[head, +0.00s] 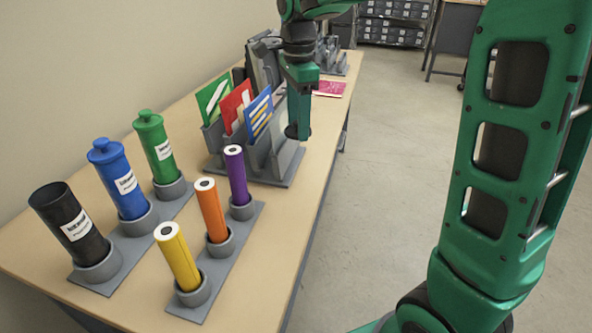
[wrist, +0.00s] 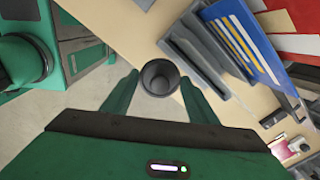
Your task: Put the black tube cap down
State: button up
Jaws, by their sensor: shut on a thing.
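My gripper (head: 299,128) is shut on the black tube cap (wrist: 159,78), high above the right edge of the table near the grey card rack. In the wrist view the cap sits between both fingers, with a hollow round end facing the camera. In the head view the cap shows only as a small dark piece (head: 291,131) beside the fingers, partly hidden by them. The black tube (head: 70,224) stands tilted in the grey holder at the left, with its top open and uncapped.
Capped blue (head: 121,180) and green tubes (head: 156,148) share the black tube's holder. Yellow (head: 177,256), orange (head: 211,210) and purple rolls (head: 236,175) stand in another holder (head: 240,238). The card rack (head: 280,164) is close to my gripper. The table's front right (head: 268,262) is bare.

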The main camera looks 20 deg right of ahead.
notch_tip(320, 180, down, 14)
jog(key=shift+d+r, duration=0.1)
jog(key=shift+d, duration=0.05)
dwell(0.3)
jog(key=shift+f, duration=0.6)
jog(key=o, duration=0.7)
jog(key=shift+o, duration=0.2)
notch_tip(320, 180, up, 13)
jog(key=shift+r, duration=0.1)
jog(key=s+d+f+n, duration=0.2)
jog(key=s+d+n, duration=0.2)
jog(key=s, duration=0.6)
jog(key=s+d+f+n, duration=0.2)
jog(key=s+d+n, duration=0.2)
jog(key=s+d, duration=0.3)
jog(key=s+d+f+n, duration=0.2)
jog(key=s+d+n, duration=0.2)
jog(key=s, duration=1)
jog(key=shift+s+d+f, duration=0.25)
jog(key=shift+d+f, duration=0.05)
jog(key=shift+d, duration=0.8)
